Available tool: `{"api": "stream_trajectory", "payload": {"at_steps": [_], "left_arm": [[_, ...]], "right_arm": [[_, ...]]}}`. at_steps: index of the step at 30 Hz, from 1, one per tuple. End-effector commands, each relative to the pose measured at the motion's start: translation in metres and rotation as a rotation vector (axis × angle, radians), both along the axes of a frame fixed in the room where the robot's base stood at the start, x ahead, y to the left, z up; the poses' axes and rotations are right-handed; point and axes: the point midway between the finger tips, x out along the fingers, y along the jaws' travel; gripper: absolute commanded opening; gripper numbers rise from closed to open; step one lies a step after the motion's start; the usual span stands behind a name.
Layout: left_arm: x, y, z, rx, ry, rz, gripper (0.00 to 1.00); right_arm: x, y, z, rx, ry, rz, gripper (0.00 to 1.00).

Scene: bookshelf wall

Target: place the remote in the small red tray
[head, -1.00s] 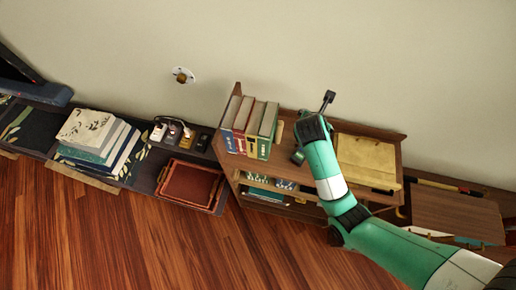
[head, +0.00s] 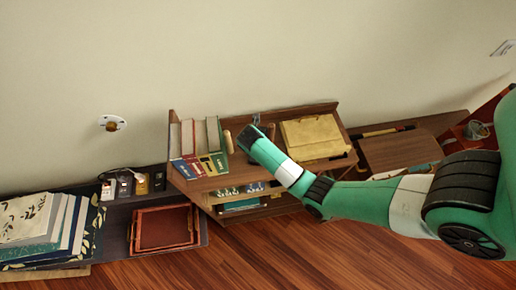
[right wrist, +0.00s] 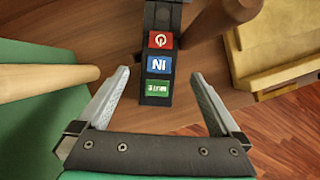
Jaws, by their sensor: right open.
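The remote (right wrist: 157,88), dark with red, blue and green buttons, shows in the right wrist view. It lies in line with the gap between the fingers of my open right gripper (right wrist: 159,78); I see no finger touching it. In the head view my right gripper (head: 256,120) is over the wooden shelf unit, between the books and a tan folder, and the arm hides the remote. The small red tray (head: 165,228) sits empty on the low dark shelf, left of the unit. My left gripper is out of view.
Upright books (head: 200,150) stand left of my right gripper, with a wooden cylinder (right wrist: 45,80) close to its left finger. The tan folder (head: 312,136) lies to the right. Small devices (head: 142,183) sit behind the tray, and stacked books (head: 40,228) lie to its left.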

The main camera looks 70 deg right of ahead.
Motion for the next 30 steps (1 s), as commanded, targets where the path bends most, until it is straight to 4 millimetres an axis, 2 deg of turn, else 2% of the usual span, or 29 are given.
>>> {"api": "stream_trajectory", "payload": {"at_steps": [7, 15, 17, 30], "left_arm": [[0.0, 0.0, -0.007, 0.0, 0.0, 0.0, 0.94], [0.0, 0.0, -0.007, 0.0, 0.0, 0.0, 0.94], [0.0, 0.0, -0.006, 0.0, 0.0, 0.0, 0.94], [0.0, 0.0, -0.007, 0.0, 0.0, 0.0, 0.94]], "right_arm": [[0.005, -0.02, -0.036, 0.002, 0.002, -0.002, 1.0], [0.006, -0.022, -0.04, 0.0, -0.001, -0.001, 1.0], [0.006, -0.022, -0.04, 0.0, -0.001, -0.001, 0.91], [0.005, -0.022, -0.04, 0.0, 0.0, 0.0, 0.12]]}}
